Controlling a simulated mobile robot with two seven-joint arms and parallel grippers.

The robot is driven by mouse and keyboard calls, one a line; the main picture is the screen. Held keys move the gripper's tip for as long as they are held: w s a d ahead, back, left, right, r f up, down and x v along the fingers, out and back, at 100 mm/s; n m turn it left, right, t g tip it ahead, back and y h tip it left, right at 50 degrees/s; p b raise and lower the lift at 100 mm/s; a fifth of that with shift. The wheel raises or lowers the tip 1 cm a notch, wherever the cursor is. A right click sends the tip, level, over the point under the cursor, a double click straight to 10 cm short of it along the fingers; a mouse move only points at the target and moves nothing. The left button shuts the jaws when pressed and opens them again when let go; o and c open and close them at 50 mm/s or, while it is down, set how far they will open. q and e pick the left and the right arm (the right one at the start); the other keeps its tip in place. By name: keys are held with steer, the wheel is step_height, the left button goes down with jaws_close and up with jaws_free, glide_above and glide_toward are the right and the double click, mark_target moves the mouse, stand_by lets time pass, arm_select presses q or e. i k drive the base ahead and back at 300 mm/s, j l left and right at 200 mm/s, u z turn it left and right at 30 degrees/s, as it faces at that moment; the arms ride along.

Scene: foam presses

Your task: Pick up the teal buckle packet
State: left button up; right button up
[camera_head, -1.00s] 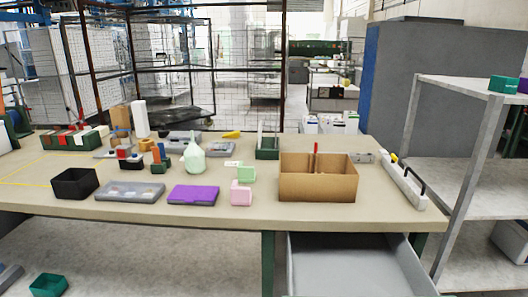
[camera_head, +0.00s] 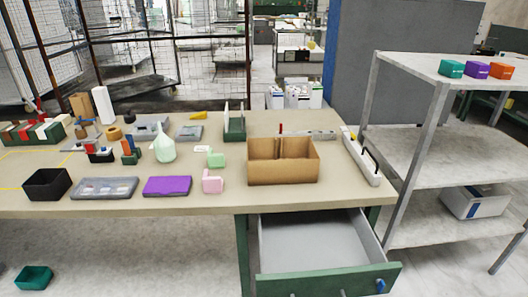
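The teal packet (camera_head: 451,69) is a small box-like block on the top shelf of the grey rack at the right. It stands at the left end of a row, beside a purple packet (camera_head: 477,70) and an orange packet (camera_head: 501,71). Small pale marks show on its front, too small to read. Neither of my grippers is in view.
The workbench (camera_head: 330,195) fills the left and middle, with a cardboard box (camera_head: 283,162), purple case (camera_head: 167,186) and black bin (camera_head: 47,184) on it. An open drawer (camera_head: 320,245) juts from its front. The grey rack (camera_head: 410,135) stands right of the bench.

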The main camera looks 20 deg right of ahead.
mark_target(451, 68)
steer(key=z, duration=1.15)
